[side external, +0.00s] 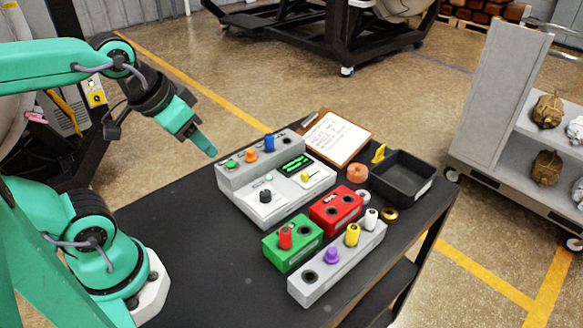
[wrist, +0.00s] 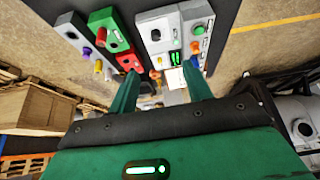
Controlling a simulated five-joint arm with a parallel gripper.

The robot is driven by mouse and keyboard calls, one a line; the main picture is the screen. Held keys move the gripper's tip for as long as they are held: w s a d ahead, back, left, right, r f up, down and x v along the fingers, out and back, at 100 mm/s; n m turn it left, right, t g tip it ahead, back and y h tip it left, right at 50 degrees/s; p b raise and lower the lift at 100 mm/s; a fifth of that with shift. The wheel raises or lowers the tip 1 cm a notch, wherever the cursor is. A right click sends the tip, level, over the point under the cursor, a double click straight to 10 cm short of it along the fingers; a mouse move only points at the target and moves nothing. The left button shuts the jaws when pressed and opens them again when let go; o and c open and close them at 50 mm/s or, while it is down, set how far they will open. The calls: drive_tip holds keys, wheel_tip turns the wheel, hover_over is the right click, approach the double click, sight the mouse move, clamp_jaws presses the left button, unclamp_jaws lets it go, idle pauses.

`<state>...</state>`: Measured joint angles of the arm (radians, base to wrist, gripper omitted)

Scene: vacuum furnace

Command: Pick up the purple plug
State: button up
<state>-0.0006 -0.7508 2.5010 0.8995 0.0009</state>
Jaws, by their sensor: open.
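The purple plug (side external: 331,256) stands upright in the long grey block (side external: 322,283) at the table's front side, between an empty hole and a yellow plug (side external: 352,235). In the wrist view, the purple plug (wrist: 87,51) shows small at the upper left, outside my fingers. My gripper (side external: 211,150) is high at the left of the control box, well away from the purple plug. In the wrist view, my gripper (wrist: 160,88) has its two fingers spread with nothing held between them.
A green box (side external: 292,248) with a red plug and a red box (side external: 335,209) stand beside the grey block. The grey control box (side external: 265,205) carries several knobs. A black tray (side external: 432,187) and clipboard (side external: 335,138) lie behind. The table's left part is clear.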

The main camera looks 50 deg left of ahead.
idle(0.3)
drive_tip(key=g, duration=0.5)
approach(333, 250)
drive_tip(key=shift+w+a+f, duration=0.15)
drive_tip(key=shift+a+f, duration=0.05)
drive_tip(key=shift+a, duration=0.15)
drive_tip(key=shift+d+f+g, duration=0.25)
drive_tip(key=shift+d+g, duration=0.05)
drive_tip(key=shift+d, duration=0.05)
drive_tip(key=shift+f, duration=0.15)
drive_tip(key=shift+f, duration=1.2)
drive_tip(key=shift+f, duration=0.1)
drive_tip(key=shift+w+f, duration=0.1)
drive_tip(key=shift+f, duration=2.35)
